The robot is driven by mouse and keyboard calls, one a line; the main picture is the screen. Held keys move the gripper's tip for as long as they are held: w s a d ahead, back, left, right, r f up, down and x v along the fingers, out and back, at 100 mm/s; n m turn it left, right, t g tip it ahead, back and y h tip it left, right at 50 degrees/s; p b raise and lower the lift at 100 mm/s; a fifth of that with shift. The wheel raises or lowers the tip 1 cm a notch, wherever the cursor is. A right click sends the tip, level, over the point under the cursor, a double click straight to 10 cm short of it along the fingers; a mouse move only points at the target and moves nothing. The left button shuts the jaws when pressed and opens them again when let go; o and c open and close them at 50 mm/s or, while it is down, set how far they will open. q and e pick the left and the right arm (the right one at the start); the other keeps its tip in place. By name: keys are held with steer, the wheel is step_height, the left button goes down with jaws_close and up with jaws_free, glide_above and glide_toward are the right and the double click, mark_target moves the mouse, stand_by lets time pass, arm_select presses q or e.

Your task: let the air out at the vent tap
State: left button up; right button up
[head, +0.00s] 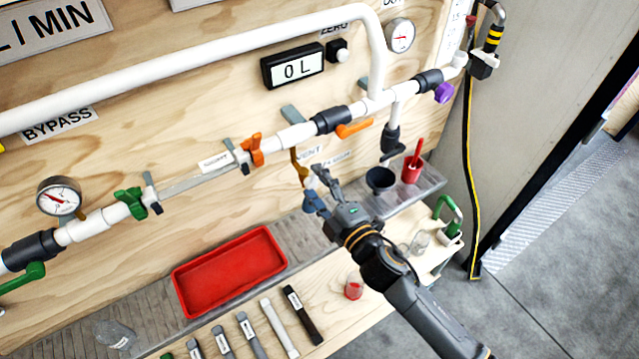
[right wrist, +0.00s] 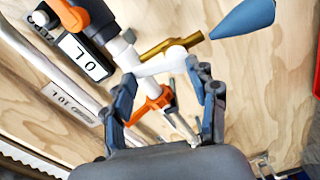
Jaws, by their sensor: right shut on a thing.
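The vent tap is a brass piece (head: 298,165) hanging under the white pipe, beside a partly hidden VENT label (head: 310,152). In the right wrist view the brass tube (right wrist: 172,46) runs just beyond a white lever-like piece (right wrist: 158,64). My right gripper (head: 317,190) is at the tap, in front of the board. Its two blue-grey fingers (right wrist: 163,78) stand on either side of the white piece and are shut on it; the exact contact is hard to see. My left gripper is not in view.
An orange lever (head: 353,129) and an orange clamp (head: 252,150) are on the pipe close by. A counter display (head: 293,66) reads 0 L. Below are a red tray (head: 229,271), a dark cup (head: 380,179) and a red cup (head: 411,170). A blue pointed thing (right wrist: 243,18) is near the tap.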

steer(key=shift+a+n, duration=0.1)
steer(key=shift+n, duration=0.4)
steer(key=o, duration=1.1)
steer(key=shift+o, duration=0.2)
steer(key=v, duration=1.2)
steer(key=shift+f, duration=0.1)
